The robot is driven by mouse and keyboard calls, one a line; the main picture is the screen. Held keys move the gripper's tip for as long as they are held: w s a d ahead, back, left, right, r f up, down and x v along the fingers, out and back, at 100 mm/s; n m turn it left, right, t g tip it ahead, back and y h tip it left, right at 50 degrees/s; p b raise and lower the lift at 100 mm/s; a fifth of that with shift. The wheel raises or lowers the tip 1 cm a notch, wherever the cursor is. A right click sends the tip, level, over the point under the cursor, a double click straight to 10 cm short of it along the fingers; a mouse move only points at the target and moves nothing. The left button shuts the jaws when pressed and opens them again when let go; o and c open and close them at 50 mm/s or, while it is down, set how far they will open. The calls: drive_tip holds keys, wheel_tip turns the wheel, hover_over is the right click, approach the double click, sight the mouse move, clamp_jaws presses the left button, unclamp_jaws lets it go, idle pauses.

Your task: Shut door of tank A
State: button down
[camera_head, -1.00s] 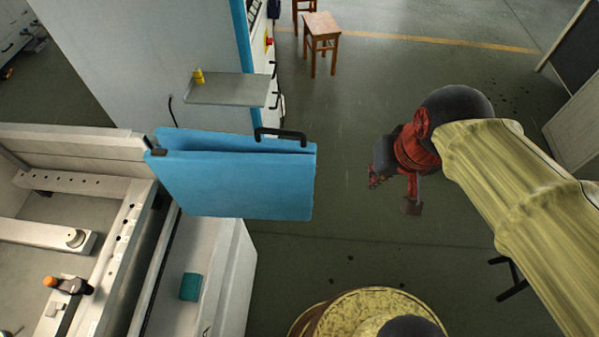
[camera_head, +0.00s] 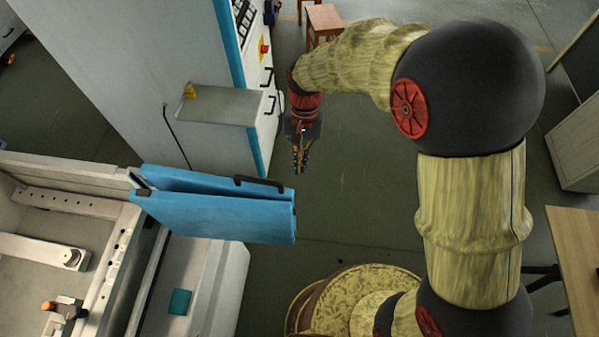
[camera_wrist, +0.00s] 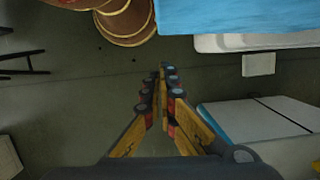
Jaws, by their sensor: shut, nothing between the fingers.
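The blue door (camera_head: 220,214) of the tank stands open, swung out to the right from the tank's corner in the head view. A black handle (camera_head: 258,184) sits near the free end of its top edge. The pale tank (camera_head: 95,182) is at the left, its inside visible. My gripper (camera_head: 299,168) is shut and empty, beyond the door's free end and apart from it. In the wrist view my gripper (camera_wrist: 163,76) points toward the floor side of the door, whose blue face (camera_wrist: 240,14) shows at the top right. The handle is not visible there.
A tall white and blue cabinet (camera_head: 150,70) with a grey shelf (camera_head: 222,106) stands behind the door, close to my gripper. A wooden stool (camera_head: 323,20) is farther back. Open floor (camera_head: 350,215) lies right of the door. A wooden table (camera_head: 578,250) is at the right edge.

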drive_tip(key=s+f, duration=0.6)
drive_tip(key=f, duration=0.2)
drive_tip(key=shift+a+f, duration=0.15)
drive_tip(key=shift+a, duration=0.25)
drive_tip(key=shift+s, duration=0.1)
